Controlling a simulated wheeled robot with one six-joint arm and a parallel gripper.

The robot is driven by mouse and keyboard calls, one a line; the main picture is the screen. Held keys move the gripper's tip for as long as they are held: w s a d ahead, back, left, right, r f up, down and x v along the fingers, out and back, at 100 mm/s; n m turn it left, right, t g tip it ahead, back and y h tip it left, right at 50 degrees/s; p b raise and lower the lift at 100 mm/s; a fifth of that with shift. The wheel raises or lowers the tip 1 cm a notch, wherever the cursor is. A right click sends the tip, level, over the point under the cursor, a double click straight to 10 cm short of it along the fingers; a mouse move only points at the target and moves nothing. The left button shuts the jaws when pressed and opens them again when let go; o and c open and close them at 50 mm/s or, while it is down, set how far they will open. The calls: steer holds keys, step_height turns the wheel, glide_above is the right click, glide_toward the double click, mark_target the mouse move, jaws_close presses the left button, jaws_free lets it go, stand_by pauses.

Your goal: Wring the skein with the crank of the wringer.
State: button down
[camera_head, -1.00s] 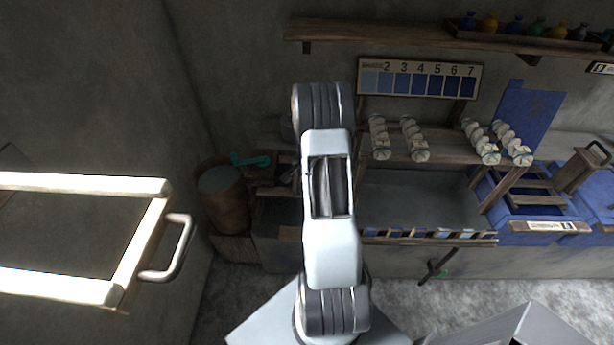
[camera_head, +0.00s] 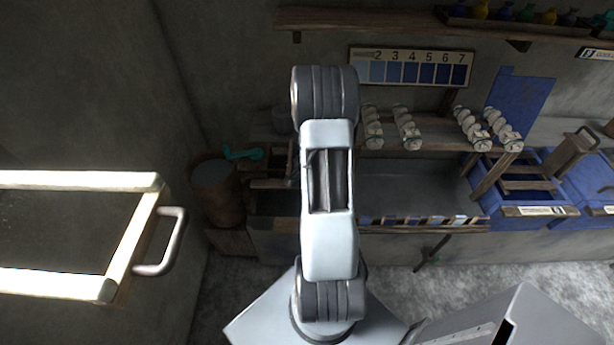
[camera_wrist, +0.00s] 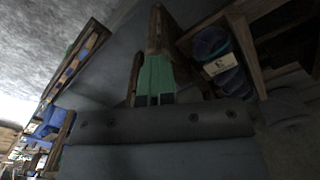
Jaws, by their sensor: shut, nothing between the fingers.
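In the head view a teal crank-shaped piece (camera_head: 243,152) sticks out left of a dark wooden frame (camera_head: 270,183), which looks like the wringer. My arm hides part of that frame. My gripper is hidden behind my arm in the head view. In the wrist view my gripper (camera_wrist: 155,72) shows as teal fingers with dark bases, shut together and empty, in front of dark wooden parts (camera_wrist: 157,25). A dark blue rounded bundle (camera_wrist: 209,42) with a pale tag (camera_wrist: 218,65) lies right of the fingers. I cannot tell whether it is the skein.
A brown barrel (camera_head: 217,190) stands left of the frame. A grey trough (camera_head: 410,190) and white twisted skeins (camera_head: 372,128) are to the right, with blue vats (camera_head: 535,190) further on. A pale frame with a metal handle (camera_head: 172,240) fills the near left.

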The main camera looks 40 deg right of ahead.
steer(key=s, duration=0.1)
steer(key=s+d, duration=0.1)
steer(key=s, duration=0.2)
steer(key=shift+s+d, duration=0.35)
steer(key=shift+s, duration=0.05)
stand_by(0.4)
steer(key=c, duration=1.8)
jaws_free()
steer(key=o, duration=1.8)
step_height(320, 180, up, 8)
steer(key=p, duration=0.5)
